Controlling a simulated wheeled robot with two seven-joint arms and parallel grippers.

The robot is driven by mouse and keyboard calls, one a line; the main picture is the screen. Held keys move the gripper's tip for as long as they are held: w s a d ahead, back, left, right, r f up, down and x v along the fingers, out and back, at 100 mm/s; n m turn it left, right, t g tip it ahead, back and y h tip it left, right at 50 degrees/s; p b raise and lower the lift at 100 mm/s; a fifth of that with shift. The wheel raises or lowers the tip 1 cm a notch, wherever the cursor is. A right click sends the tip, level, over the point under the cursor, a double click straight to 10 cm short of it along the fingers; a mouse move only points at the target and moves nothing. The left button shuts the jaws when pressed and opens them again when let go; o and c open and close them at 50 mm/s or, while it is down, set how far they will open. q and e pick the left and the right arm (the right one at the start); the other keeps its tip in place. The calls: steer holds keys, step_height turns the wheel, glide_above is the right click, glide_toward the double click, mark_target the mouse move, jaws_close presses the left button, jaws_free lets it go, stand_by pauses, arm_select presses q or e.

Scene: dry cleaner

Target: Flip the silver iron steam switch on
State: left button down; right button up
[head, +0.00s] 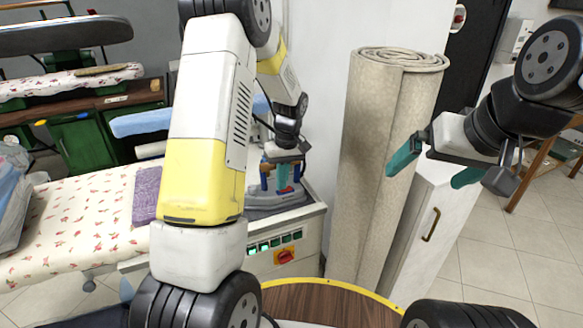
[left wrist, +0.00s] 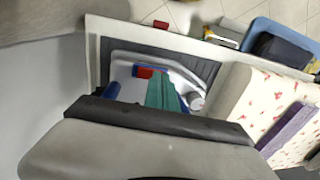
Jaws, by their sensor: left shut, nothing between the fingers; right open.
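The silver iron (head: 268,199) stands on the ironing station, partly hidden behind my left arm. A small red switch (head: 286,190) shows on it beside blue parts. In the left wrist view the red switch (left wrist: 146,72) lies just left of my fingers, and the grey iron body (left wrist: 122,73) is partly covered by the gripper. My left gripper (head: 281,172) is shut and empty, pointing down right over the iron; its teal fingers (left wrist: 166,93) look close to the switch, but I cannot tell whether they touch. My right gripper (head: 424,178) is open and empty, off to the right.
The station's front panel (head: 256,262) has green buttons and a red-orange knob. A flowered ironing board (head: 80,205) with a folded purple cloth (head: 146,195) is at left. A rolled beige carpet (head: 372,150) and a white cabinet (head: 425,225) stand at right.

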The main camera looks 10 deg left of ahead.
mark_target(291, 187)
arm_select(q)
steer(key=shift+s+a+f, duration=0.1)
steer(key=shift+f, duration=0.15)
stand_by(0.3)
steer(key=shift+w+d+r, duration=0.2)
steer(key=shift+w+d, duration=0.3)
steer(key=shift+d, duration=0.25)
steer(key=shift+a+r, duration=0.1)
steer(key=shift+r, duration=0.15)
step_height(291, 187, up, 13)
steer(key=d, duration=0.1)
steer(key=shift+w+d+r, duration=0.2)
steer(key=shift+w+d, duration=0.05)
steer(key=shift+w, duration=0.2)
